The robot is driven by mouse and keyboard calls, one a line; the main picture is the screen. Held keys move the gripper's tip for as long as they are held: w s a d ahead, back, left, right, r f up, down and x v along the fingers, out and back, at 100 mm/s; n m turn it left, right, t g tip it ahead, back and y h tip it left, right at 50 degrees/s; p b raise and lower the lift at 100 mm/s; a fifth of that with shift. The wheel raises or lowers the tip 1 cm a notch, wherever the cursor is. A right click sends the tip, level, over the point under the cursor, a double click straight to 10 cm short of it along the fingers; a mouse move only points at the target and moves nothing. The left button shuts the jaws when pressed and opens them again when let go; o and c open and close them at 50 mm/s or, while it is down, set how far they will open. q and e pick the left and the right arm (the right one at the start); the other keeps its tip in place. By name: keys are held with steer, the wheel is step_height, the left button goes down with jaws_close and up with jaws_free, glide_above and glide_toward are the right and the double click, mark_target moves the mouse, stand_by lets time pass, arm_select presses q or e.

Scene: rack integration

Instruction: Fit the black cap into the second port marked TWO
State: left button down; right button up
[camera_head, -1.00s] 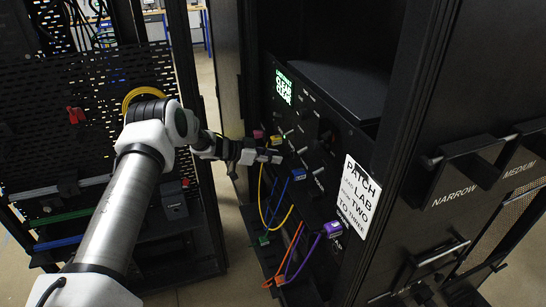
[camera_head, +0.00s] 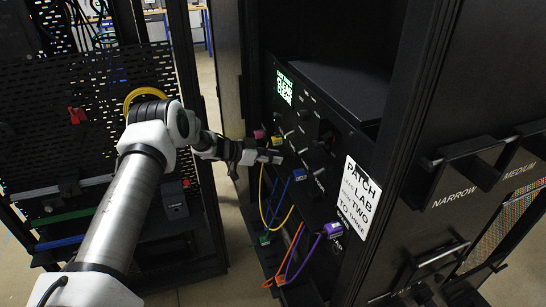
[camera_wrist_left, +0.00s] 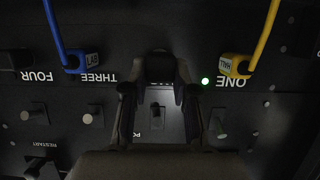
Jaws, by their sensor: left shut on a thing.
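My left gripper (camera_head: 272,156) reaches from the left to the black rack panel. In the left wrist view, its two fingers (camera_wrist_left: 158,92) are shut on the black cap (camera_wrist_left: 159,67). The cap is at the panel between the ports marked THREE and ONE, where it covers most of a label. The port there is hidden behind the cap, and I cannot tell how deep the cap sits. A yellow plug (camera_wrist_left: 235,66) is in port ONE and a blue plug (camera_wrist_left: 75,62) is in port THREE. My right gripper is not in view.
A lit green lamp (camera_wrist_left: 205,81) is beside port ONE. Several knobs stick out of the panel around my fingers. Yellow, blue, orange and purple cables hang below. A white sign (camera_head: 358,198) is on the rack to the right. A perforated rack (camera_head: 60,130) stands left.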

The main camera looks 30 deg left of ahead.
mark_target(287, 155)
arm_select(q)
steer(key=shift+w+d+b, duration=0.4)
steer(key=shift+w+d, duration=0.2)
steer(key=shift+w, duration=0.2)
steer(key=shift+w+d+b, duration=0.4)
steer(key=shift+w+d, duration=0.2)
steer(key=shift+w, duration=0.15)
stand_by(0.4)
steer(key=c, duration=0.8)
jaws_free()
steer(key=v, duration=1.2)
steer(key=shift+w, duration=0.1)
